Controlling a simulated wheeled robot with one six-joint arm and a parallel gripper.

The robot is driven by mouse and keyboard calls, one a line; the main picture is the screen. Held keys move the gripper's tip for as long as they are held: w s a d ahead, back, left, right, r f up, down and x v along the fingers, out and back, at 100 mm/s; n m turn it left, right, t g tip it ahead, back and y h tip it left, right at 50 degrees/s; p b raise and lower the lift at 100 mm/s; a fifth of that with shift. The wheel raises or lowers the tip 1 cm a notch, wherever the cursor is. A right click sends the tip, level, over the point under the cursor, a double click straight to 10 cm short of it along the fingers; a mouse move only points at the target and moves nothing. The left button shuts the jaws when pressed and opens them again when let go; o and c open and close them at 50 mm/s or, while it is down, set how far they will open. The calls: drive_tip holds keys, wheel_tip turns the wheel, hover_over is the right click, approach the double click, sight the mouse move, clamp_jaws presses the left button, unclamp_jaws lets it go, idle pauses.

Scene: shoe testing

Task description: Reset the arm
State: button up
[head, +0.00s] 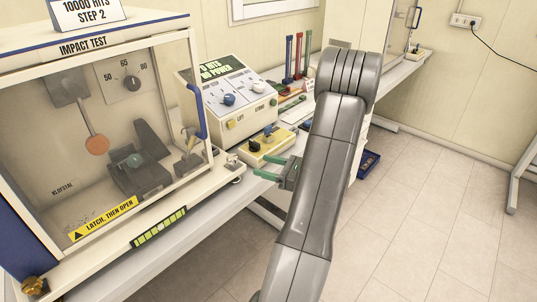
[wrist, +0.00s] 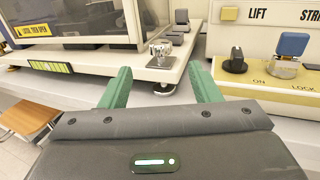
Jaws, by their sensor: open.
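My arm (head: 325,170) reaches up and bends over in the head view. My gripper (head: 268,168) points left toward the bench, with its green fingers apart and nothing between them. In the wrist view the two green fingers of my gripper (wrist: 162,90) are spread wide. A small metal latch block (wrist: 161,50) on the tester's base shows beyond the gap between them. The fingers appear clear of it.
The impact test cabinet (head: 110,42) stands at left with its clear door closed. A control box (head: 232,100) and a yellow switch box (head: 265,146) sit beside it on the bench. A blue crate (head: 368,162) is on the floor. Open tiled floor (head: 430,220) lies at right.

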sight(228, 156)
drive_tip(key=p+x, duration=0.3)
drive_tip(key=x, duration=1)
drive_tip(key=shift+w+a+p, duration=0.1)
drive_tip(key=shift+a+p, duration=0.2)
drive_tip(key=shift+w+m+t, duration=0.1)
drive_tip(key=shift+m+t, duration=0.2)
drive_tip(key=shift+t, duration=0.1)
drive_tip(key=shift+h, duration=0.3)
drive_tip(key=shift+f+g, duration=0.1)
drive_tip(key=shift+g, duration=0.2)
